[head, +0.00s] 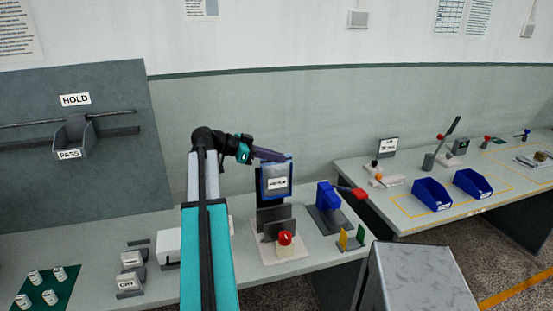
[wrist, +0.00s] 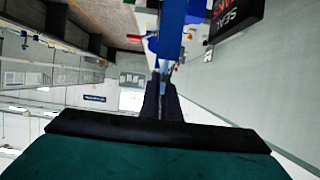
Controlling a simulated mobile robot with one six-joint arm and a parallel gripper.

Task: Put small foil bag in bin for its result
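The small foil bag (head: 277,180) looks silvery grey with blue edges and a white label whose text is too small to read. It hangs upright at the tips of my gripper (head: 284,157), in front of a dark stand on the near bench. In the wrist view, my gripper's fingers (wrist: 161,82) are close together, with a blue strip of the bag (wrist: 171,35) seen edge-on beyond them. A grey bin (head: 76,137) marked PASS hangs on the grey wall panel at left. A HOLD label (head: 75,99) is above it.
A red button (head: 285,238) stands below the bag. A blue press (head: 328,207) with a red handle is to its right. Two blue bins (head: 432,194) (head: 473,183) sit on the right bench. A grey metal box (head: 415,280) stands in front. A dark sign (wrist: 236,18) is near the bag.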

